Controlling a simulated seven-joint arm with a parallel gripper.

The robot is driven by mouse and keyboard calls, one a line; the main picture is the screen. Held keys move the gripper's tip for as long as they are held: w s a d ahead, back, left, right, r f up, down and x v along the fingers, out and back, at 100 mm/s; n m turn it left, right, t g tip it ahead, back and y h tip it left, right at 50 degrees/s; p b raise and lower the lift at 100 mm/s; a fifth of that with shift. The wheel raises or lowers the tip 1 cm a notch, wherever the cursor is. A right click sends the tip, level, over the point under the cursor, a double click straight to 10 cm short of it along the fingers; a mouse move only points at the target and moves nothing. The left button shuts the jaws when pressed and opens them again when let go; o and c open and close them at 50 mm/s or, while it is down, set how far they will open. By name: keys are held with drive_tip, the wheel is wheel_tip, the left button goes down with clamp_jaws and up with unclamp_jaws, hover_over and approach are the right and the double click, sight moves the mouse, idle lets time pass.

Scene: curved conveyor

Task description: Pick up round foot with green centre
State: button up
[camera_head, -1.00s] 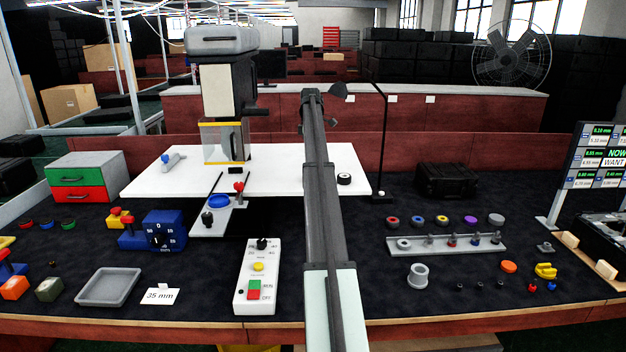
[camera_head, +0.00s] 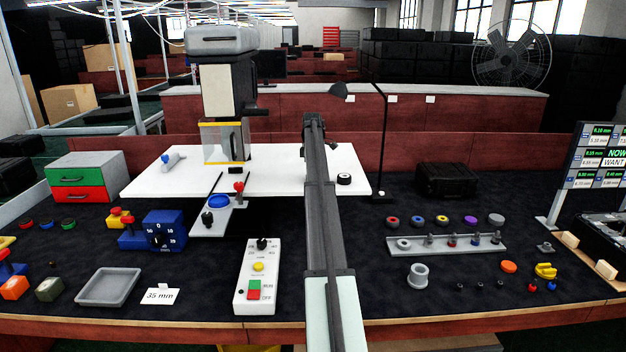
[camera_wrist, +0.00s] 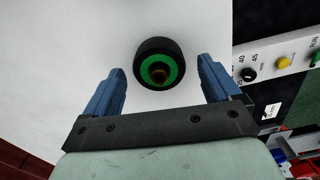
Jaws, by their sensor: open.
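The round foot with green centre (camera_wrist: 159,63) shows in the wrist view as a black ring with a green face and a dark, brass-edged hole. It lies on a white surface. My gripper (camera_wrist: 161,72) is open, with one blue finger to each side of the foot and a visible gap on both sides. The foot sits around the level of the fingertips, and nothing is held. In the head view my gripper is not visible. I cannot make out this foot there for certain.
In the head view the white board (camera_head: 270,178) carries a tall machine (camera_head: 229,95) and a small black wheel-like piece (camera_head: 344,179). A control box (camera_head: 256,276) stands in front; it also shows in the wrist view (camera_wrist: 262,66). A thin lamp post (camera_head: 385,150) rises right of my arm.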

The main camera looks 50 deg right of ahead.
drive_tip(key=c, duration=1.2)
drive_tip(key=shift+o, duration=0.2)
drive_tip(key=shift+r, duration=0.1)
